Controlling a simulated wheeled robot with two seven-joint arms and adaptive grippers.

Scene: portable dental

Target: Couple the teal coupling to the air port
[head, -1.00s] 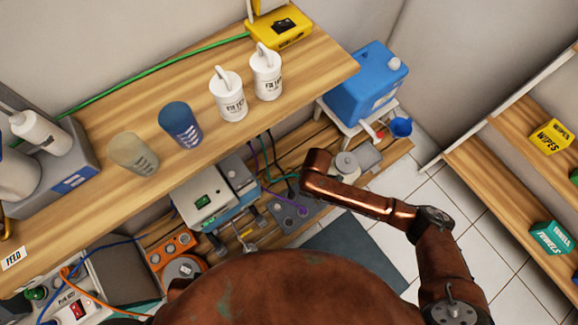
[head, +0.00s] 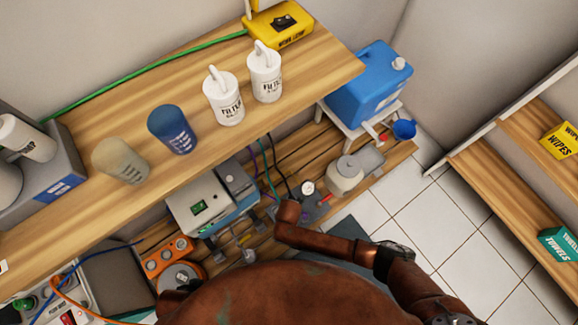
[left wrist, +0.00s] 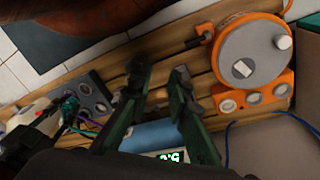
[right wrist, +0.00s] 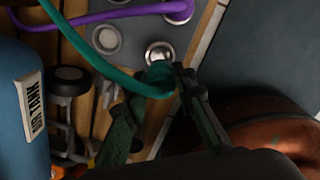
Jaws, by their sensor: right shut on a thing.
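In the right wrist view my right gripper (right wrist: 162,98) is shut on the teal coupling (right wrist: 161,74) at the end of a teal hose (right wrist: 122,83). The coupling is close beside a round metal port (right wrist: 159,53) on the grey port plate (right wrist: 128,58); I cannot tell whether they touch. A purple hose (right wrist: 120,14) ends at another port on the plate. The plate also shows in the left wrist view (left wrist: 92,92). My left gripper (left wrist: 159,73) is open and empty above the wooden shelf.
An orange device with a round grey top (left wrist: 247,52) stands beside my left gripper. A blue tank (right wrist: 22,115) is left of my right gripper. The wooden counter (head: 190,90) overhangs the low shelf. A blue canister (head: 368,85) stands on a white stand.

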